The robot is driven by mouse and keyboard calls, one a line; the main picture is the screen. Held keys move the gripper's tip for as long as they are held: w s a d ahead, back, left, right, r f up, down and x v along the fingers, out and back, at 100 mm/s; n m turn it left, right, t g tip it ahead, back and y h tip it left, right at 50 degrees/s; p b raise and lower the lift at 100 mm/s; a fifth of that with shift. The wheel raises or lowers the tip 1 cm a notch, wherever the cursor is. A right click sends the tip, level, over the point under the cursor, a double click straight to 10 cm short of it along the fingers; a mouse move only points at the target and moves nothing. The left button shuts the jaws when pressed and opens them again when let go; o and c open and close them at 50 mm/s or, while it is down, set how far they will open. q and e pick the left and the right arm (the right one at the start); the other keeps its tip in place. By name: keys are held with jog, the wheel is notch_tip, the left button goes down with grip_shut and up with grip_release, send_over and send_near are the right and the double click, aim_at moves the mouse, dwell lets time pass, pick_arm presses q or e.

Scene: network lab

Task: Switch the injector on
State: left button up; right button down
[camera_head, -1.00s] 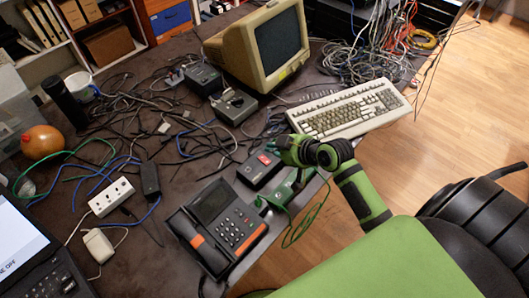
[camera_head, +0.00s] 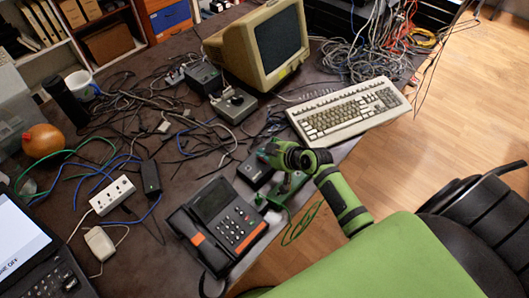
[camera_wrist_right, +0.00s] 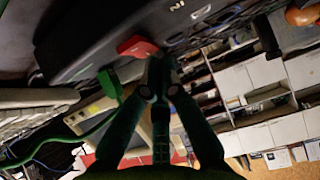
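The injector (camera_head: 252,170) is a small black box on the table between the desk phone and the keyboard. In the right wrist view it is the large dark body (camera_wrist_right: 100,30) across the top, with a red rocker switch (camera_wrist_right: 137,46) on it. A green plug (camera_wrist_right: 108,82) shows beside the switch. My right gripper (camera_wrist_right: 161,62) has its fingertips together, close by the red switch; I cannot tell whether they touch it. In the head view the right gripper (camera_head: 266,154) covers the switch. My left gripper is not in view.
A desk phone (camera_head: 222,218) stands just in front of the injector, and a beige keyboard (camera_head: 345,112) lies behind it to the right. A green cable (camera_head: 300,225) hangs at the table edge. A power strip (camera_head: 112,195), a laptop (camera_head: 25,240) and tangled cables crowd the left.

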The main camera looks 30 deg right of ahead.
jog(key=shift+w+f, duration=0.1)
jog(key=shift+f, duration=0.1)
jog(key=shift+p, duration=0.3)
jog(key=shift+s+d+f, duration=0.15)
jog(key=shift+s+d, duration=0.05)
jog(key=shift+s, duration=0.65)
